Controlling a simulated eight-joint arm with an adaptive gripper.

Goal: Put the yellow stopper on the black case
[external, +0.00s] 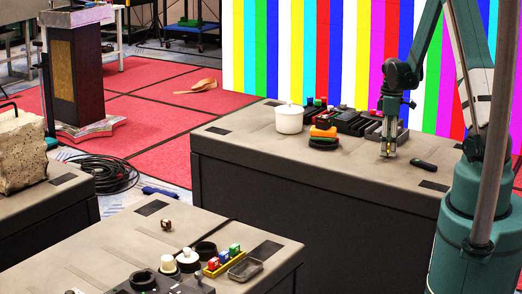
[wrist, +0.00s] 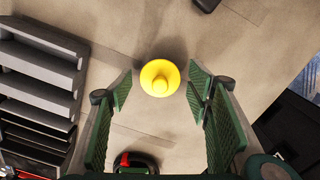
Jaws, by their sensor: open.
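The yellow stopper (wrist: 160,78) stands on the table between my gripper's spread fingers in the wrist view, with a gap on each side. It has a round flange and a narrower knob. My gripper (wrist: 160,92) is open and points down at the table; in the external view my gripper (external: 388,153) is low over the tabletop, and the stopper is hard to make out there. A dark oblong piece (external: 423,165) lies right of the gripper. Black boxes (external: 350,121) stand left of it. I cannot tell which of these is the black case.
A grey slotted rack (wrist: 38,70) is close on the left in the wrist view. A red-and-black item (wrist: 134,162) lies at its bottom edge. A white pot (external: 289,119) and an orange-and-black stack (external: 323,137) stand farther left. Bare tabletop (external: 345,174) lies in front of my gripper.

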